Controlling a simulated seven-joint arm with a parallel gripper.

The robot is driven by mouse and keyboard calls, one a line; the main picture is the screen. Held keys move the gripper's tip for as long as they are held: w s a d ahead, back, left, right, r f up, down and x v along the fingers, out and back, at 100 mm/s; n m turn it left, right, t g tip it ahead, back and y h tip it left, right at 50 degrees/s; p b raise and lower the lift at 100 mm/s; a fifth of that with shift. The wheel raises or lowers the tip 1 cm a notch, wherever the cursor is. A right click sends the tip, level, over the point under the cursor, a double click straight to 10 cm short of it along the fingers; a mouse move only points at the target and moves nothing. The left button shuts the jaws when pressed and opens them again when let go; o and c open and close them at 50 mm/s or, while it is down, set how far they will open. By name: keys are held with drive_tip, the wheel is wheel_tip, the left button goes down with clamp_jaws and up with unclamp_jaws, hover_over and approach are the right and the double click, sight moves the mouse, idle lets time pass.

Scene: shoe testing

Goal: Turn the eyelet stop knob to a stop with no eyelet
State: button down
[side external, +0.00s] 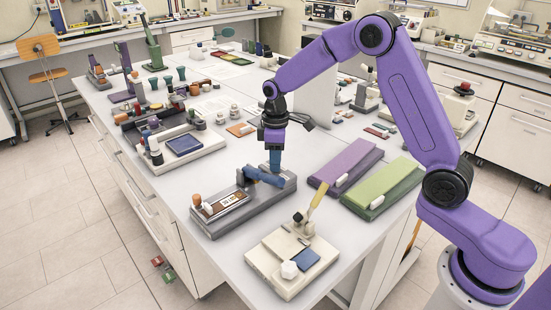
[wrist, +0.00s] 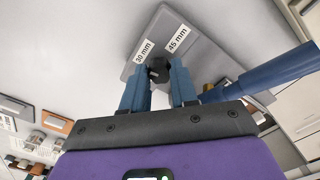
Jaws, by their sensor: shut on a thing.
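The grey bench device (side external: 215,226) sits on the white table, with a blue lever arm (side external: 262,177) on it. In the wrist view its grey plate (wrist: 203,52) carries two labels, "30 mm" (wrist: 145,50) and "45 mm" (wrist: 178,39). The dark knob (wrist: 158,68) shows just below the labels, between my fingertips. My gripper (side external: 275,168) points down over the device's far end and is shut on the knob. The blue lever (wrist: 262,73) passes close to the right finger. The knob is hidden in the side view, and its pointing direction is unclear.
A cream device (side external: 262,265) with a yellow-handled lever stands in front. A purple block (side external: 345,160) and a green block (side external: 385,185) lie to the right. A tray with a blue pad (side external: 185,144) is at the left. Bare table lies between them.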

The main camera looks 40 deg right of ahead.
drive_tip(key=m, duration=0.4)
drive_tip(key=shift+m, duration=0.3)
drive_tip(key=m, duration=1)
drive_tip(key=shift+m, duration=2.7)
drive_tip(key=c, duration=0.9)
unclamp_jaws()
wheel_tip(320, 180, up, 18)
drive_tip(key=shift+f, duration=0.25)
